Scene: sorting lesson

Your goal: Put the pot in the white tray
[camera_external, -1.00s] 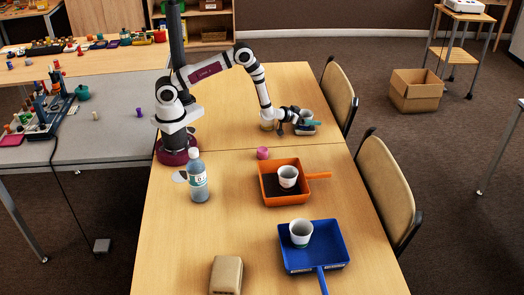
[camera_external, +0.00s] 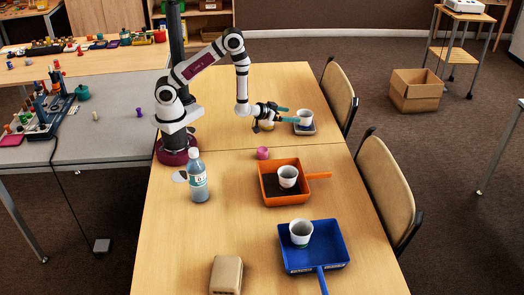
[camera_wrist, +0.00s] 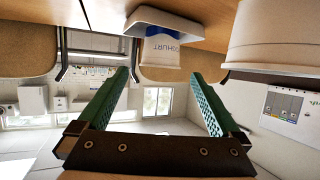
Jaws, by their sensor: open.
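A white pot with a blue band and yoghurt lettering (camera_wrist: 163,50) stands in the small pale tray (camera_wrist: 190,24), upside down in the wrist view. In the external view this pot (camera_external: 304,117) stands upright in the tray (camera_external: 305,131) on the far table. My gripper (camera_external: 284,115) is just left of them, apart from the pot. Its green fingers (camera_wrist: 160,92) are spread, with nothing between them. A second white pot (camera_wrist: 275,40) is close by at the right of the wrist view, partly cut off.
A white pot (camera_external: 287,176) stands in an orange dustpan (camera_external: 267,200), another (camera_external: 300,232) in a blue dustpan (camera_external: 338,243). A bottle (camera_external: 198,180), pink object (camera_external: 263,153) and beige block (camera_external: 227,275) are on the table. Chairs (camera_external: 386,190) line the right edge.

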